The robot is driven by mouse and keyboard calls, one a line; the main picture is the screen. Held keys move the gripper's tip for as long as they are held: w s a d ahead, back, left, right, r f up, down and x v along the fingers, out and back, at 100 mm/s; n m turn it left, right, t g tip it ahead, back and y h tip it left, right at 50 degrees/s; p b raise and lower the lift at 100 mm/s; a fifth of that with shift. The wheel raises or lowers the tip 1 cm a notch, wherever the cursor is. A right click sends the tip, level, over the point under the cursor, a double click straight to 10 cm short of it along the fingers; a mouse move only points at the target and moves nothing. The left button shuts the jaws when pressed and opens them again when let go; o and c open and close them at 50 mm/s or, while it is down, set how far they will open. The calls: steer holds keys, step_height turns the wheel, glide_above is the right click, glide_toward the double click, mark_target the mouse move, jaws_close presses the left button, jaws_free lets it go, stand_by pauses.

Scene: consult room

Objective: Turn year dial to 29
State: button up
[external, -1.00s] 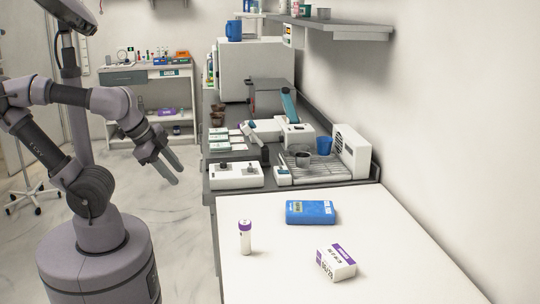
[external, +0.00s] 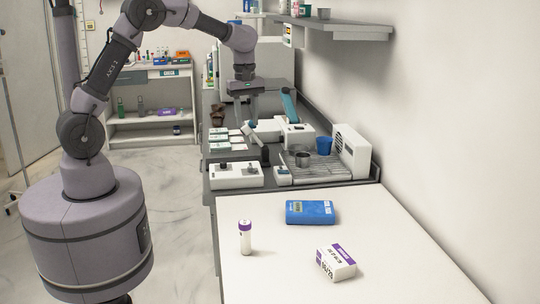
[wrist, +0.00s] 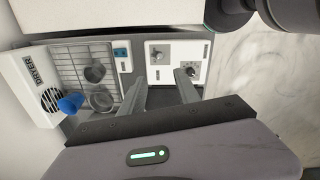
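A white control box (external: 236,182) with two dark knobs sits at the front left of the grey counter. In the wrist view its panel (wrist: 162,75) shows a left knob (wrist: 157,54) and a right knob (wrist: 192,69). The labels are too small to read, so I cannot tell which is the year dial or where it points. My gripper (external: 247,116) is above the counter, pointing down. In the wrist view its two fingers (wrist: 160,78) are apart and empty, and the right fingertip overlaps the area beside the right knob.
Right of the box stand a dryer (wrist: 30,86) with a wire rack, a grey cup (external: 302,159) and a blue cup (external: 324,145). A white device (external: 297,135) is behind. The white table (external: 275,272) in front holds a vial, a blue case and a carton.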

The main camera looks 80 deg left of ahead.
mark_target(250, 167)
steer(key=f+b, duration=0.1)
steer(key=f, duration=0.4)
steer(key=f+b, duration=0.2)
steer(key=f, duration=0.3)
steer(key=f+b, duration=0.2)
steer(key=f, duration=0.3)
steer(key=shift+w+f, duration=0.25)
steer(key=shift+f, duration=0.05)
jaws_close()
